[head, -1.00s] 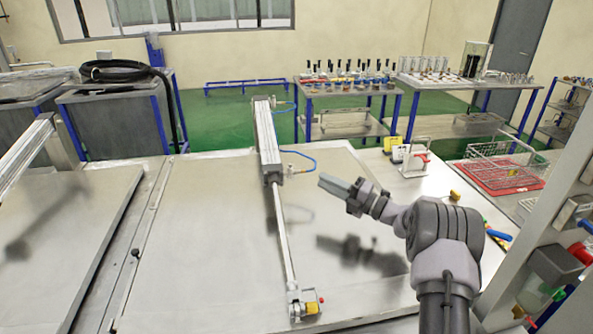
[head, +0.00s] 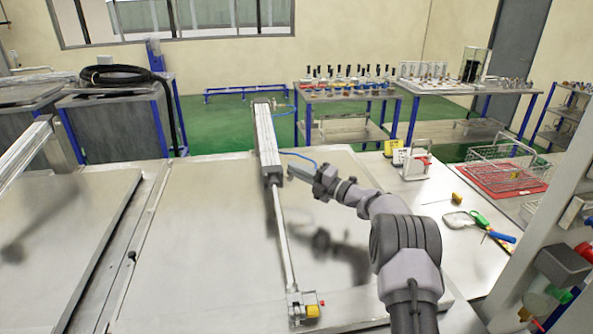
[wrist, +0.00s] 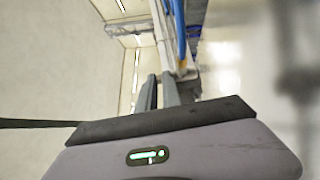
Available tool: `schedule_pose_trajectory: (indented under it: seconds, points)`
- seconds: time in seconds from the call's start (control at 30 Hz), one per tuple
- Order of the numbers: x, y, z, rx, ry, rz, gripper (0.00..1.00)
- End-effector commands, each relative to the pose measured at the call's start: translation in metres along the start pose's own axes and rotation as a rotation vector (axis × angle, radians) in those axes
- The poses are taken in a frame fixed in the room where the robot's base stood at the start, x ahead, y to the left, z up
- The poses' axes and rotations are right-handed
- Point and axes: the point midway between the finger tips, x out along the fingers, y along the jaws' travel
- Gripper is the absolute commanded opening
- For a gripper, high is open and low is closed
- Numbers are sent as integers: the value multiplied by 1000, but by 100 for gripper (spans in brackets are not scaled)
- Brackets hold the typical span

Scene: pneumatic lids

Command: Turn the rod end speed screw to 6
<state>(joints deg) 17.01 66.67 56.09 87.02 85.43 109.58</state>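The speed screw is too small to make out. My gripper (head: 290,171) points left, its fingertips close beside the rod end in the picture; contact cannot be told. The wrist view shows two dark fingers (wrist: 159,92) close together, their gap unclear.
The metal lid (head: 200,240) is mostly bare. At the right stand a white-framed device (head: 416,163), a wire basket (head: 502,160) on a red mat, a magnifier (head: 460,220) and a blue-handled tool (head: 502,236). Shelving with bottles stands at the right edge.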

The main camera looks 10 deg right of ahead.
Motion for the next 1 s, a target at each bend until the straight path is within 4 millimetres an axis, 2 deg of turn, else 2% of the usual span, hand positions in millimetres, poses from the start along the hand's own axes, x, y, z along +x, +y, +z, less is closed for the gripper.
schedule_pose_trajectory:
  seconds: [0.47,1.0]
  points:
    - [0,3,-2,2,-61,-2,0]
    - [3,2,-12,1,-455,-4,0]
